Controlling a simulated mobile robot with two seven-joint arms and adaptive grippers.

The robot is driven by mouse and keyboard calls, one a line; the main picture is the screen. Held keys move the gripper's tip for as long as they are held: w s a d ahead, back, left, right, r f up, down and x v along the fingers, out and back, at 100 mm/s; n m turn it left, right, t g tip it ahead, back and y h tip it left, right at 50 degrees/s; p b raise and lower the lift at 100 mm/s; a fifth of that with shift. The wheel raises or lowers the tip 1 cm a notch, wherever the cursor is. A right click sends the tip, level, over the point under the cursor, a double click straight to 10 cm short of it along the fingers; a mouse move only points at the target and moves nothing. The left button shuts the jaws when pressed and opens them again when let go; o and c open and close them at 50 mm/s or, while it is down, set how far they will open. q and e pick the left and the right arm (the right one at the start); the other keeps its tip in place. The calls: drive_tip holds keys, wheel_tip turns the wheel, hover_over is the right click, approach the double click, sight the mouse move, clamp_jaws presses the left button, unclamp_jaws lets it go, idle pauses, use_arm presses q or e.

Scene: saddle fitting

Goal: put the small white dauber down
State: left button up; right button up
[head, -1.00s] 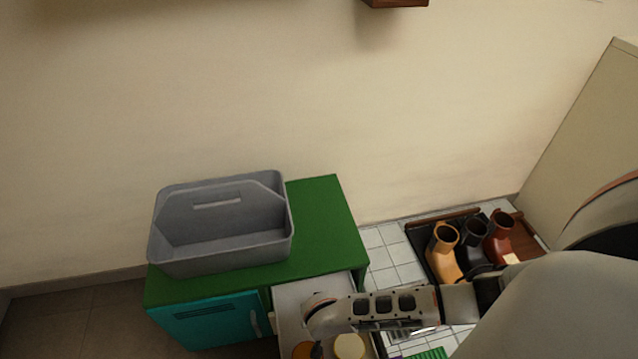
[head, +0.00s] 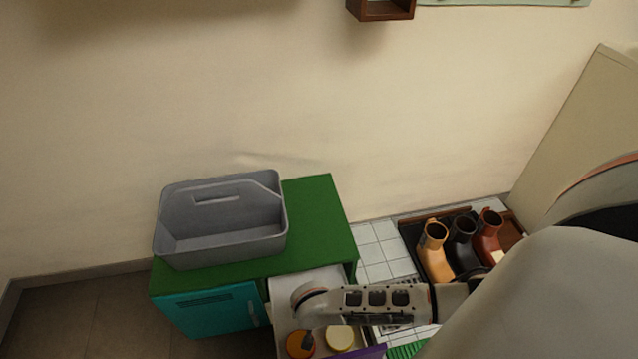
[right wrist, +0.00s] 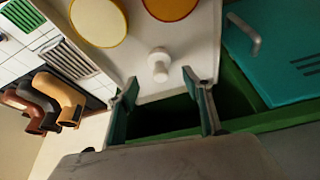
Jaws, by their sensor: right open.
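The small white dauber (right wrist: 158,65) is in the open light-grey drawer (right wrist: 207,35) of the green cabinet, near a drawer wall. My right gripper (right wrist: 160,80) is open in the right wrist view. Its fingertips are apart, one on each side of the dauber's near end, and I see no finger pressing on it. In the head view my right arm reaches over the drawer (head: 285,284), hiding the dauber and the fingers. My left gripper is not in view.
A jar with a yellow lid (head: 340,338) and one with an orange lid (head: 300,344) share the drawer. A grey tote (head: 220,248) stands on the green cabinet top (head: 325,225). Several boots (head: 434,252) stand on a tray at right. The cabinet top beside the tote is clear.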

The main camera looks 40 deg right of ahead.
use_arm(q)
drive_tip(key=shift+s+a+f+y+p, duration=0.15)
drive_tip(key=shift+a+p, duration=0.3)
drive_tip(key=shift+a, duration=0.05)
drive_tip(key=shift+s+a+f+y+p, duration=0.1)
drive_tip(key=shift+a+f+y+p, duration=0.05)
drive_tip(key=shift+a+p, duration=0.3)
use_arm(e)
drive_tip(key=v, duration=0.4)
drive_tip(key=shift+s+r, duration=0.2)
drive_tip(key=shift+r, duration=0.15)
